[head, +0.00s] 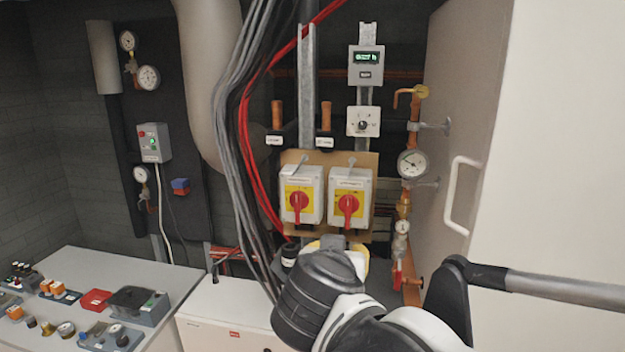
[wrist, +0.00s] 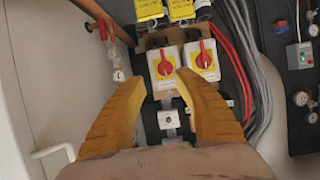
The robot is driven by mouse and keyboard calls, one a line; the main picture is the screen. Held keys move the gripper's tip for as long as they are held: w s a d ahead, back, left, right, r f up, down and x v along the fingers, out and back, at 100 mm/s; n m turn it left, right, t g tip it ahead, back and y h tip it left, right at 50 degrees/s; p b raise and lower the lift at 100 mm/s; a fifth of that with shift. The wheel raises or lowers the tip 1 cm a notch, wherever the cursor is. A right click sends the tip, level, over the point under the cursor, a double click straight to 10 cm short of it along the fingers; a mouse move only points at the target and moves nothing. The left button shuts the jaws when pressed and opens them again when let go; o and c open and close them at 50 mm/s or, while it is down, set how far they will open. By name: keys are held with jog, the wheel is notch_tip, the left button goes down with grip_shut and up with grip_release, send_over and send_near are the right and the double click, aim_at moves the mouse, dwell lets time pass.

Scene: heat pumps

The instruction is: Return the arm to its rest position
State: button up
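My gripper (wrist: 160,105) shows in the wrist view as two yellow fingers spread well apart, with nothing between them. Beyond the fingertips are two switch boxes with red rotary handles on yellow plates. In the head view the left switch box (head: 301,196) and the right switch box (head: 349,198) hang side by side on a brown board, both red handles pointing down. My arm (head: 322,295) reaches in from the lower right, below the switch boxes. Its black wrist hides most of the gripper there; only a bit of yellow shows behind it.
A white cabinet door with a handle (head: 458,195) stands close on the right. A pipe with a gauge (head: 411,163) runs beside it. Grey and red cables (head: 246,130) hang left of the switches. A bench (head: 70,262) with small parts stands at lower left.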

jog(key=s+d+f+g, duration=0.3)
jog(key=d+f, duration=0.4)
jog(key=d, duration=0.2)
jog(key=s+d+f+n+g+y, duration=0.1)
jog(key=s+d+f+g, duration=0.1)
jog(key=s+d+f, duration=0.3)
jog(key=s+d+f+n+g+y, duration=0.1)
jog(key=s+f, duration=0.2)
jog(key=s, duration=0.4)
notch_tip(320, 180, down, 23)
jog(key=b, duration=2.2)
jog(key=shift+a+y, duration=0.3)
jog(key=shift+r, duration=0.1)
